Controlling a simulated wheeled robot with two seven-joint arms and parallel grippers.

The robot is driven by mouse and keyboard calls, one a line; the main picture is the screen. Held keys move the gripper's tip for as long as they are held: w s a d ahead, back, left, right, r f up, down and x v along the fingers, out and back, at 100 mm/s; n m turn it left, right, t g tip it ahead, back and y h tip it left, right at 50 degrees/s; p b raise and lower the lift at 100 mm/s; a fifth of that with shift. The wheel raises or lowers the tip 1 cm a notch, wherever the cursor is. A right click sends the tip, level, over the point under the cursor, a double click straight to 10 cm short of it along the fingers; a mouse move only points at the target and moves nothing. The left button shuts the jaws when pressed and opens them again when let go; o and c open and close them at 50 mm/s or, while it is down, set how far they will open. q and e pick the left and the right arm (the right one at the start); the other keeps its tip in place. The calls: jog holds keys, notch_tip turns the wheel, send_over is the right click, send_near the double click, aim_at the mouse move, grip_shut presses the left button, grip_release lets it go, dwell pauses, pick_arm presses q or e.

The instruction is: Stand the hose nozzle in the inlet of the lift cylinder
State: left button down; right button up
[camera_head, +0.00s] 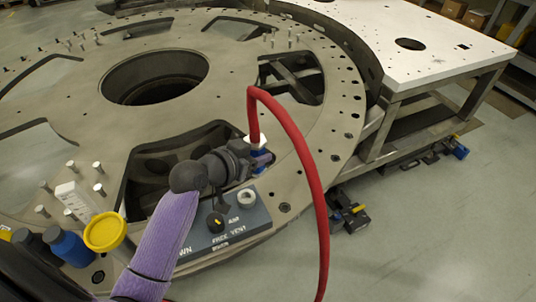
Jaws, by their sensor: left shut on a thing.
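My left gripper (258,158), on an arm with a purple sleeve, is shut on the hose nozzle (256,142). The nozzle shows a white collar and a bit of blue below it, partly hidden by the fingers. A red hose (302,150) rises from its top, bends over and drops to the lower edge of the view. A grey-blue panel (216,246) lies below the gripper, with a white ringed opening (247,197) that looks like the inlet. The nozzle is above and apart from this ring. My right gripper is not in view.
The panel also carries a black knob (215,222). A yellow round cap (105,232) and a blue container (68,248) stand at the lower left, near several metal pins. The big turret plate (190,32) has wide cut-outs. A white table (440,52) stands at right.

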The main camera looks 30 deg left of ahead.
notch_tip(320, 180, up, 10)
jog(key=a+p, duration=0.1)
jog(key=p, duration=0.7)
pick_arm(q)
jog(key=a+f+n+y+b, duration=0.3)
jog(key=f+n+y+b, duration=0.1)
jog(key=f+b, duration=0.5)
jog(key=shift+a+y+b, duration=0.2)
jog(key=shift+y+b, duration=0.1)
jog(key=shift+b, duration=0.3)
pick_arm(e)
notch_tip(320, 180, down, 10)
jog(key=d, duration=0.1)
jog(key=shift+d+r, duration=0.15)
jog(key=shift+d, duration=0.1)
pick_arm(q)
jog(key=shift+s+r, duration=0.1)
jog(key=shift+s, duration=0.05)
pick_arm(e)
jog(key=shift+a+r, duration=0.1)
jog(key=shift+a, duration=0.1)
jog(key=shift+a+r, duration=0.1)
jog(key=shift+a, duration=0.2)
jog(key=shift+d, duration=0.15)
pick_arm(q)
jog(key=shift+f, duration=0.4)
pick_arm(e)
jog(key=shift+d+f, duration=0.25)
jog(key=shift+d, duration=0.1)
